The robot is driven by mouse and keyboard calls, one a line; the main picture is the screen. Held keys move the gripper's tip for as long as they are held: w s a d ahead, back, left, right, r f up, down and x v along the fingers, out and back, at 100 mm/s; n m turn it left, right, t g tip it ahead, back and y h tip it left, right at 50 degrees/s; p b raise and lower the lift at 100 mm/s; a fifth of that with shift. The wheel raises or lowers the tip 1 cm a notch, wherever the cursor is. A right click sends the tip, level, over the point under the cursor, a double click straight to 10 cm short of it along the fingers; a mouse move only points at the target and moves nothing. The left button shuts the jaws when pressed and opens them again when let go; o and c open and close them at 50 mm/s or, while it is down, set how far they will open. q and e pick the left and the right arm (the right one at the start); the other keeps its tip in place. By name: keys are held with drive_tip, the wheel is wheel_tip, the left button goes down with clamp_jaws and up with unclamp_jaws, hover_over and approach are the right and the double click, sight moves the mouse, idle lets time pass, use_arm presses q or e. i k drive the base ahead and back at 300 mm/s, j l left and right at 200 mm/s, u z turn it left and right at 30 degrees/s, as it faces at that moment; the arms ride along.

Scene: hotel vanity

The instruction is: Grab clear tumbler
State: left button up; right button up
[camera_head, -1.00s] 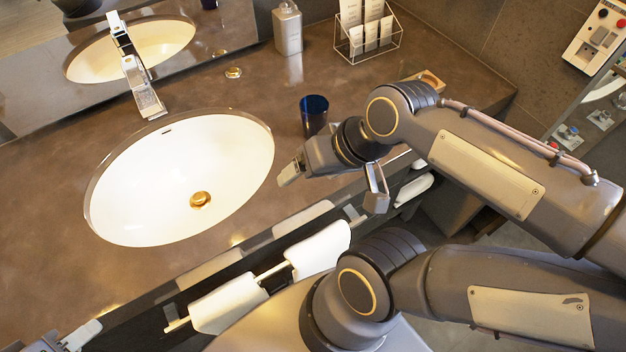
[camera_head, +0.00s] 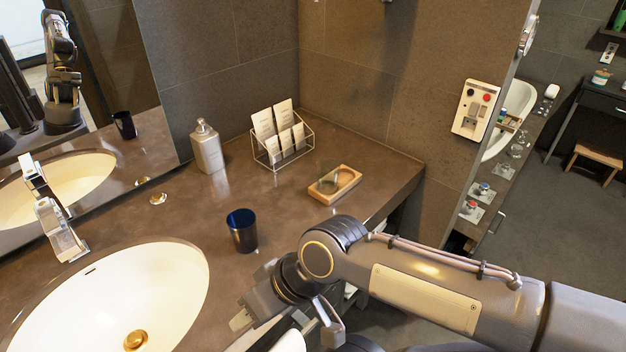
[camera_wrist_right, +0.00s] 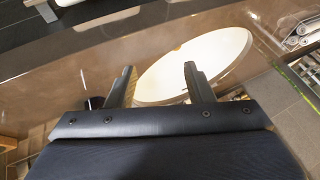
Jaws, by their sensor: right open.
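A dark blue tumbler (camera_head: 241,231) stands upright on the brown counter, right of the sink. Behind it to the right, a small see-through shape (camera_head: 329,179), possibly the clear tumbler, shows at the wooden tray; its outline is faint. My right gripper (camera_head: 286,322) is open and empty at the counter's front edge, in front of the blue tumbler and apart from it. In the right wrist view its two fingers (camera_wrist_right: 160,84) stand apart with the sink beyond them. A dark cup partly shows left of the fingers there. My left gripper is out of view.
The wooden tray (camera_head: 340,190) lies near the counter's right end. A soap dispenser (camera_head: 208,147) and a wire rack with cards (camera_head: 281,142) stand along the back wall. The sink (camera_head: 120,300) is at left. The counter between the blue tumbler and the tray is clear.

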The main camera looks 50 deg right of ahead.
sight(327, 170)
drive_tip(key=k+z, duration=0.2)
drive_tip(key=z, duration=0.3)
drive_tip(key=k+l+z, duration=0.15)
drive_tip(key=z, duration=1.05)
drive_tip(key=i+l, duration=0.35)
drive_tip(key=i, duration=0.25)
drive_tip(key=u, duration=0.45)
drive_tip(key=i+l+u, duration=0.1)
drive_tip(key=u, duration=0.3)
drive_tip(key=l+u, duration=0.1)
drive_tip(key=u, duration=0.35)
drive_tip(key=l+u, duration=0.15)
drive_tip(key=u, duration=0.25)
drive_tip(key=i, duration=0.05)
